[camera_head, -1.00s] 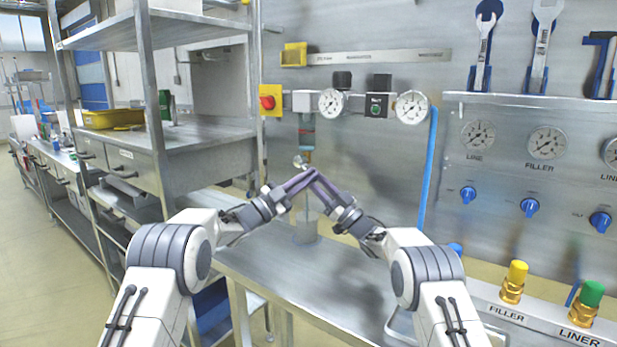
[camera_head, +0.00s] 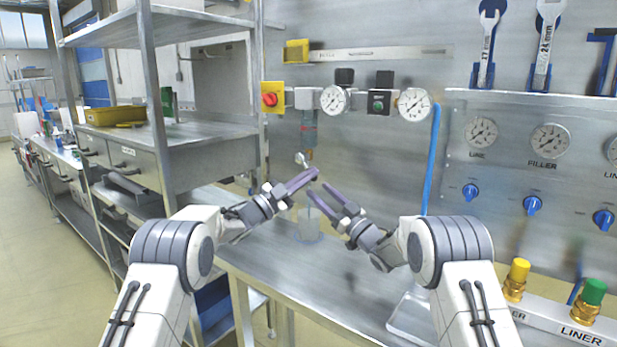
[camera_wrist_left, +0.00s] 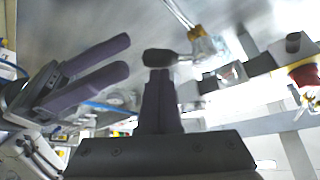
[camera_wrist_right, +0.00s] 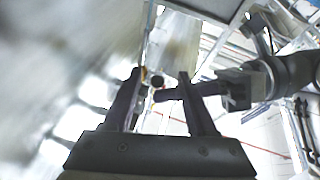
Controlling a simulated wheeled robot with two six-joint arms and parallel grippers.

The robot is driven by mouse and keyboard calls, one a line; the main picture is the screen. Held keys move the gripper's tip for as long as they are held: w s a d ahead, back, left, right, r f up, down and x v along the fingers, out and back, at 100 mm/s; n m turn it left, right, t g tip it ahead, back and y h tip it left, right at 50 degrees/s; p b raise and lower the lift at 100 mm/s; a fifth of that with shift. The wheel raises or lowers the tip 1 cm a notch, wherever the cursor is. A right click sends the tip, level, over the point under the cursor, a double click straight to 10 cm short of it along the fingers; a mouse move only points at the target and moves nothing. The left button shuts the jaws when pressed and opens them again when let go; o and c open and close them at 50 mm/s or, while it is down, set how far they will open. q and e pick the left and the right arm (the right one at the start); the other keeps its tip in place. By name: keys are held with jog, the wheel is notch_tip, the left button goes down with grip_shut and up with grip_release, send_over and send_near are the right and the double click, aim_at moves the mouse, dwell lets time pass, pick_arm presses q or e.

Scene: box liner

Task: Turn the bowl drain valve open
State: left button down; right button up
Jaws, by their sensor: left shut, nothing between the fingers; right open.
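The filter bowl (camera_head: 308,125) hangs under the pipe row on the back panel, with a small silver valve part (camera_head: 301,160) below it. In the left wrist view a dark oval knob (camera_wrist_left: 158,57) on a short stem joins a brass fitting (camera_wrist_left: 201,46); it looks like the drain valve's lever. My left gripper (camera_head: 316,172) is shut and empty, its tips close to the knob; I cannot tell whether they touch. My right gripper (camera_head: 318,190) is open and empty, just right of and below the left tips. Its spread fingers show in the right wrist view (camera_wrist_right: 160,80).
A clear cup (camera_head: 308,224) stands on the metal bench (camera_head: 290,262) below the valve. A red knob on a yellow plate (camera_head: 270,98) and gauges (camera_head: 334,99) sit above. A blue hose (camera_head: 432,160) runs down at right. A shelf rack (camera_head: 160,100) stands left.

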jog(key=s+a+f+m+g+h, duration=0.2)
jog(key=s+a+f+h, duration=0.15)
jog(key=s+h, duration=0.2)
jog(key=s+a+f+m+g+h, duration=0.1)
jog(key=s+a+f+g+h, duration=0.2)
jog(key=s, duration=0.4)
pick_arm(q)
jog(key=shift+f+m, duration=0.15)
jog(key=shift+m, duration=0.25)
pick_arm(e)
jog(key=s+d+f+g+h, duration=0.2)
jog(key=s+f+g, duration=0.1)
jog(key=s, duration=1)
jog(key=s+d+f+g+h, duration=0.2)
jog(key=s+f+g, duration=0.1)
jog(key=s, duration=1.1)
jog(key=s+d+f+g+h, duration=0.2)
jog(key=s+g, duration=0.3)
jog(key=s, duration=0.8)
jog(key=shift+s+d+f+g, duration=0.3)
jog(key=shift+s+d+f, duration=0.1)
jog(key=shift+d, duration=0.15)
